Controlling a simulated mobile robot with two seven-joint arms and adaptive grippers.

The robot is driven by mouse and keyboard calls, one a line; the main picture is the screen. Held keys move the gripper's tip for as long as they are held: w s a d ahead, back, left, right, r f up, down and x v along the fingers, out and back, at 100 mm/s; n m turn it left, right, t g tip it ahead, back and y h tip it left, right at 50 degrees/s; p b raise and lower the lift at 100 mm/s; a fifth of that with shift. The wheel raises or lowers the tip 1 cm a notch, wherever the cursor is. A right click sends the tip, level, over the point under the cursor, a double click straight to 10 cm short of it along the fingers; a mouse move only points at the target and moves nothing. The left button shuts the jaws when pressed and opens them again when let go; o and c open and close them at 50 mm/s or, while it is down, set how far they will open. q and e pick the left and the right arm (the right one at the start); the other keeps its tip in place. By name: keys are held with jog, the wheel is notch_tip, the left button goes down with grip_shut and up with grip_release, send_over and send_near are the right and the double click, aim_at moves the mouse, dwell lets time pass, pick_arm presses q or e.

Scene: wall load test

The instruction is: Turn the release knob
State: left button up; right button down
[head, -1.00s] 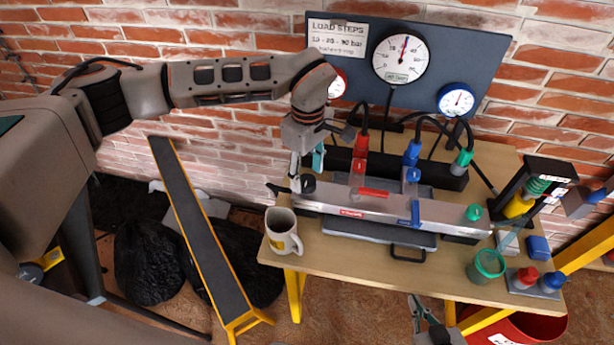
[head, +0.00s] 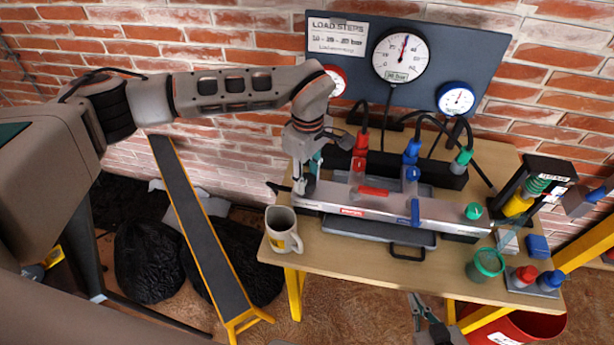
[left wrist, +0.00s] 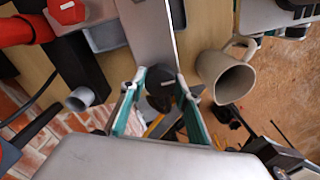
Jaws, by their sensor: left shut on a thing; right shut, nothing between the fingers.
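The black release knob (left wrist: 160,84) sits at the left end of the long grey pump body (head: 400,206) on the table. My left gripper (head: 307,186) is at that end, coming down from above. In the left wrist view its two teal-lined fingers (left wrist: 161,76) stand on either side of the knob and are shut on it. In the head view the fingers largely cover the knob. How far the knob is turned cannot be told. My right gripper (head: 418,306) is shut and empty, low in front of the table.
A beige mug (head: 282,232) stands close to the knob at the table's left corner; it also shows in the left wrist view (left wrist: 226,72). Gauges hang on a dark panel (head: 345,62) behind. Red, blue and green hose couplings stand behind the pump. A green cup (head: 485,265) is at right.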

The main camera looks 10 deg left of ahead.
pick_arm(q)
jog(key=n+b, duration=0.1)
jog(key=n, duration=0.2)
jog(key=n+b, duration=0.1)
jog(key=n, duration=0.4)
jog(key=n+b, duration=0.1)
jog(key=n, duration=0.5)
jog(key=shift+n, duration=0.4)
jog(key=shift+n+b, duration=0.4)
jog(key=shift+n, duration=1.1)
jog(key=o, duration=1.1)
